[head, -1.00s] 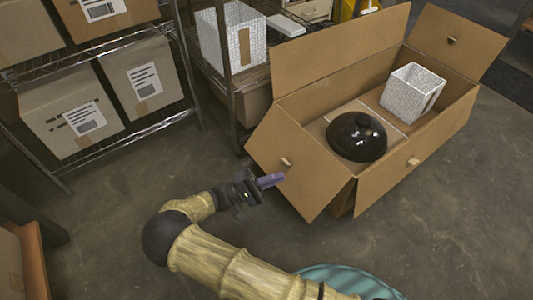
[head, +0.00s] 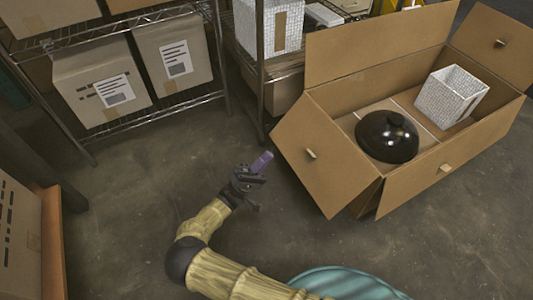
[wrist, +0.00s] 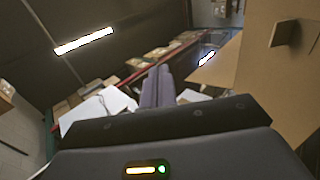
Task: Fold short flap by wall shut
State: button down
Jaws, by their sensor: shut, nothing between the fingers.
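A large cardboard box (head: 350,178) stands open on the floor with its flaps folded outward. Its left short flap (head: 318,160) slopes out and down toward my gripper and bears a small tab. Its right short flap (head: 497,45) leans outward at the far end. The long back flap (head: 375,45) stands up, and the long front flap (head: 425,180) hangs outward. My gripper (head: 262,162), with purple fingers, is shut and empty, left of the left flap and apart from it. In the wrist view the fingers (wrist: 157,88) are together, and a cardboard panel with a tab (wrist: 285,70) fills the right side.
Inside the box are a black dome (head: 386,137) and a white textured lampshade (head: 450,95). A wire shelf (head: 150,112) with cartons stands at the left, its post close to the box. A carton (head: 20,235) is at lower left. The floor around my gripper is clear.

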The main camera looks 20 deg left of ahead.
jog(key=p+x, duration=0.5)
jog(key=x, duration=0.6)
jog(key=shift+d+r, duration=0.25)
jog(key=shift+w, duration=0.1)
dwell(1.0)
jog(key=b+v, duration=0.8)
jog(key=v, duration=0.9)
jog(key=shift+a+f+b, duration=0.15)
jog(key=shift+a+b, duration=0.05)
jog(key=shift+b, duration=0.1)
